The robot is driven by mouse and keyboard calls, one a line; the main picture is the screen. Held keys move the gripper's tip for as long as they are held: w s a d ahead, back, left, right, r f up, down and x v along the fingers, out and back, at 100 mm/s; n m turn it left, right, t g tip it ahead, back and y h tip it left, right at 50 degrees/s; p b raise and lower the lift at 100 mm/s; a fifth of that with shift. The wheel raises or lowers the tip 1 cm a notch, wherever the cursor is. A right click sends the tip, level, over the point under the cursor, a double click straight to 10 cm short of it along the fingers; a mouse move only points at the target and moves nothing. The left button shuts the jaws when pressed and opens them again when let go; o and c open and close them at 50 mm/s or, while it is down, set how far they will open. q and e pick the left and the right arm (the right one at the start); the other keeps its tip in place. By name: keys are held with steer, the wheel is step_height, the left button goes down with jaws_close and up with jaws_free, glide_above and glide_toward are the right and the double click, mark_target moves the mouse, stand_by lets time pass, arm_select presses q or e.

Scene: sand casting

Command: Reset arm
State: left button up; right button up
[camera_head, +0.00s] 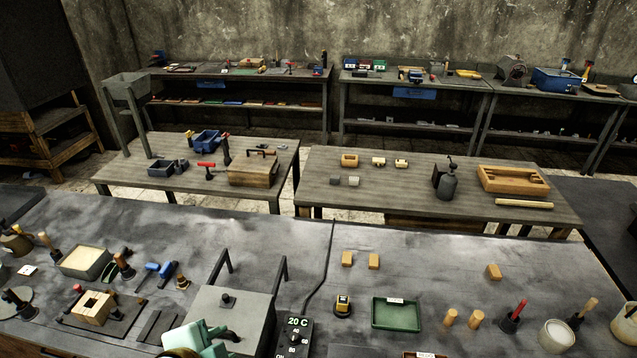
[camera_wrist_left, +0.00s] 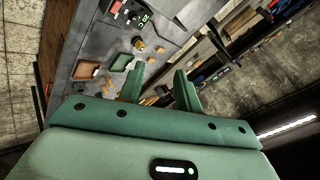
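My left gripper (camera_head: 204,334) shows as a pale green shape at the bottom edge of the head view, in front of the grey box (camera_head: 232,308) with a knob on its top. In the left wrist view its two green fingers (camera_wrist_left: 159,84) stand apart with nothing held between them. The workbench (camera_wrist_left: 88,48) lies beyond the fingers, at a distance. My right gripper is in neither view.
Near the gripper are a control box (camera_head: 294,338) reading 20 C, a yellow-black item (camera_head: 343,305) and a green tray (camera_head: 396,314). Tools and a wooden block (camera_head: 93,308) crowd the left. The middle of the bench behind the grey box is mostly clear.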

arm_select(q)
steer(key=s+a+f+n+g+y, duration=0.1)
steer(key=s+a+f+n+y, duration=0.2)
steer(key=a, duration=0.4)
steer(key=s+a+f+n+g+y, duration=0.1)
steer(key=s+a+n+y, duration=0.35)
steer(key=a, duration=0.25)
steer(key=s+d+f+g+h+b, duration=0.1)
steer(key=s+d+f+h+b, duration=0.35)
steer(key=f, duration=1.45)
steer(key=s+d+f+g+b, duration=0.15)
steer(key=f+b, duration=0.55)
steer(key=f, duration=1.3)
steer(key=s+f+n+g+h+b, duration=0.1)
steer(key=s+f+n+g+b, duration=0.2)
steer(key=s+f, duration=1.5)
step_height(320, 180, down, 3)
steer(key=b, duration=0.4)
steer(key=shift+a+f+b, duration=0.15)
steer(key=shift+a+b, duration=0.15)
steer(key=shift+a, duration=0.1)
steer(key=shift+o, duration=0.4)
